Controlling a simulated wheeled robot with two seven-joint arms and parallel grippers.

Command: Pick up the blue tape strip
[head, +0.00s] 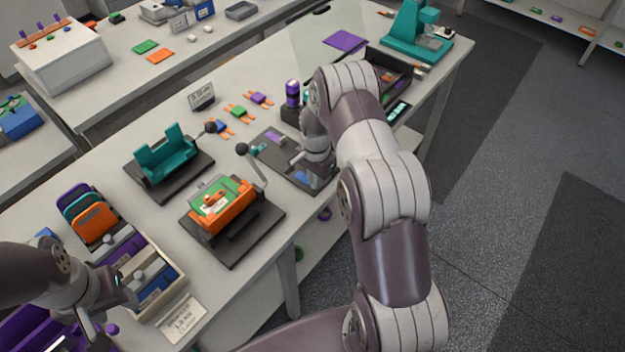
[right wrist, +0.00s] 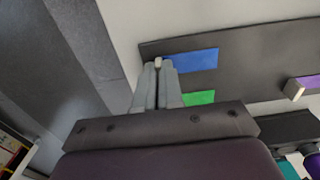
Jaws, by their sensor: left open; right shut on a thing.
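The blue tape strip (right wrist: 192,61) lies along the dark board (right wrist: 235,88) in the right wrist view, its left end at my right fingertips. A small blue patch of it (head: 303,176) shows in the head view. My right gripper (right wrist: 159,64) is shut on the end of the strip, close to the board's edge. In the head view my right gripper (head: 314,178) is partly hidden by its own wrist. I cannot tell whether the strip is lifted off the board. My left gripper (head: 100,334) is open at the lower left, apart from the strip.
A green strip (right wrist: 199,98) lies beside the blue one. A purple block (right wrist: 304,85) sits on the board. An orange and green fixture (head: 220,208) and a teal fixture (head: 166,155) stand left of the board. The floor lies beyond the table edge.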

